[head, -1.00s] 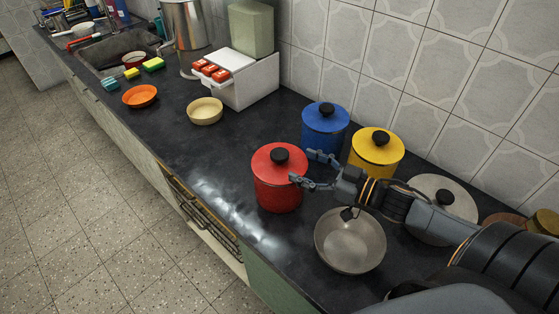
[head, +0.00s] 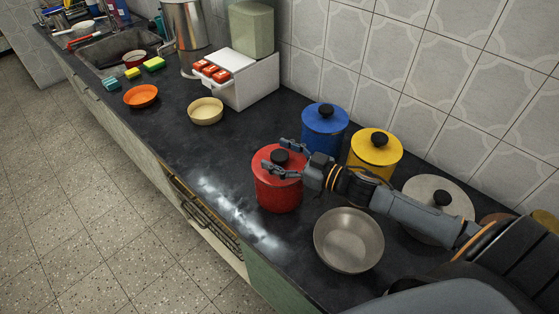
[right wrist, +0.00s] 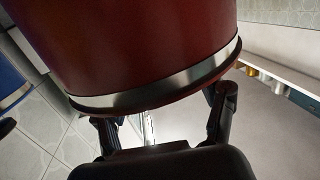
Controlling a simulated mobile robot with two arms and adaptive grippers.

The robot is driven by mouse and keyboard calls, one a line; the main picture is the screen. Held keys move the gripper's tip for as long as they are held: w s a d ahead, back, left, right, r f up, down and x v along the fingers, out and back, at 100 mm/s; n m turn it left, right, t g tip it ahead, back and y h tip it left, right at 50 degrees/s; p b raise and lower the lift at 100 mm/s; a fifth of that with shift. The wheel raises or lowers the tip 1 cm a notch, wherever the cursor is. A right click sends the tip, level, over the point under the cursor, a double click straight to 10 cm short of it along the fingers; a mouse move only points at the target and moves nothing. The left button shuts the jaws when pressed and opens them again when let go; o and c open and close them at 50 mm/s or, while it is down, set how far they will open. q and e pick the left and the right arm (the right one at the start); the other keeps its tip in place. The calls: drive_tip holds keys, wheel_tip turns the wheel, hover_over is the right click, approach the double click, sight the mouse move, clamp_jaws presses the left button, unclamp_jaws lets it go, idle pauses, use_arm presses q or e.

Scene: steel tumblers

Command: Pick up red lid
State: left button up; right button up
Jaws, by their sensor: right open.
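The red lid (head: 265,158) sits on the red canister (head: 278,192) on the dark counter, with a black knob (head: 280,156) on top. My right gripper (head: 276,157) is open over the lid in the head view, with one finger on each side of the knob. I cannot tell whether the fingers touch it. In the right wrist view, the canister (right wrist: 150,45) fills the top, with a steel band near the lid edge, and my right gripper's fingers (right wrist: 166,122) straddle the lid side. The knob is hidden there. My left gripper is not in view.
A blue canister (head: 325,135) and a yellow canister (head: 375,160) stand close behind. A metal bowl (head: 348,240) is in front to the right. A white-lidded pot (head: 420,190) is under my right arm.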

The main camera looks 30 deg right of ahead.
drive_tip(key=c, duration=1.3)
drive_tip(key=shift+r, duration=0.1)
drive_tip(key=shift+r, duration=0.6)
drive_tip(key=s+a+r, duration=0.1)
drive_tip(key=s+r, duration=0.3)
drive_tip(key=s+a+r, duration=0.1)
drive_tip(key=s+r, duration=0.2)
drive_tip(key=s, duration=0.2)
drive_tip(key=s+a+r, duration=0.1)
drive_tip(key=s+r, duration=0.3)
drive_tip(key=shift+s+r, duration=0.35)
